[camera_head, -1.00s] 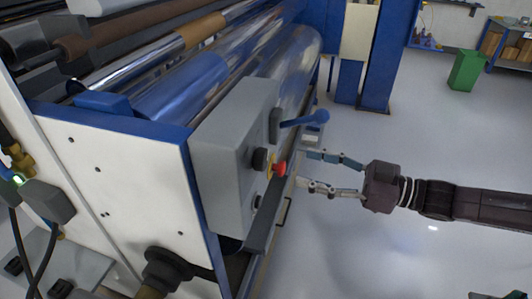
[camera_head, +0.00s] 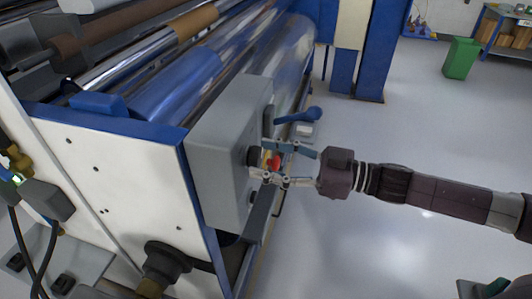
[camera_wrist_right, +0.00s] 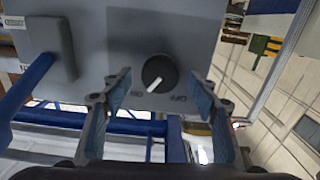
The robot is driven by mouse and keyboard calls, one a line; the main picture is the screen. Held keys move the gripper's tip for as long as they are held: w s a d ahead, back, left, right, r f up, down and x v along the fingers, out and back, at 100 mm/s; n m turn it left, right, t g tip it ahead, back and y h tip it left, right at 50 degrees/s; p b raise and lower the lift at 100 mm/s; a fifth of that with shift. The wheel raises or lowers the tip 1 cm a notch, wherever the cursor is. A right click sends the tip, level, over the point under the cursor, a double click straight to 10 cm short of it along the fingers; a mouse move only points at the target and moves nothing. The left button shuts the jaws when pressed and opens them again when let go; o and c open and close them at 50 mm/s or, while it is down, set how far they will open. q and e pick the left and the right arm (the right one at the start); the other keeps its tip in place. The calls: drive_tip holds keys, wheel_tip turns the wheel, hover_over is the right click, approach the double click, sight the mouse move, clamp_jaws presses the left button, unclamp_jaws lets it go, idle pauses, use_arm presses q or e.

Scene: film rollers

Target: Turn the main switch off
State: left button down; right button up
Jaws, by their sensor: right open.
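The main switch is a round black knob (camera_wrist_right: 158,72) on a grey control box (camera_head: 225,150). In the right wrist view its white pointer line points down and left, toward the ON label (camera_wrist_right: 137,92); the OFF label (camera_wrist_right: 178,98) is on the other side. My right gripper (camera_head: 263,160) is open at the front of the box, and the knob (camera_head: 254,156) is partly hidden by it. In the right wrist view the open fingers (camera_wrist_right: 160,86) are on either side of the knob, with gaps to both sides. My left gripper is not in view.
A red button (camera_head: 275,162) shows between my right fingers. A blue lever (camera_head: 300,115) sticks out above the gripper, close to the upper finger. Blue machine rollers (camera_head: 180,85) lie behind the box. The floor (camera_head: 390,130) to the right is clear.

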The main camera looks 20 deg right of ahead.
drive_tip(key=shift+w+a, duration=0.15)
drive_tip(key=shift+a, duration=0.05)
drive_tip(key=c, duration=1.2)
drive_tip(key=shift+o, duration=0.2)
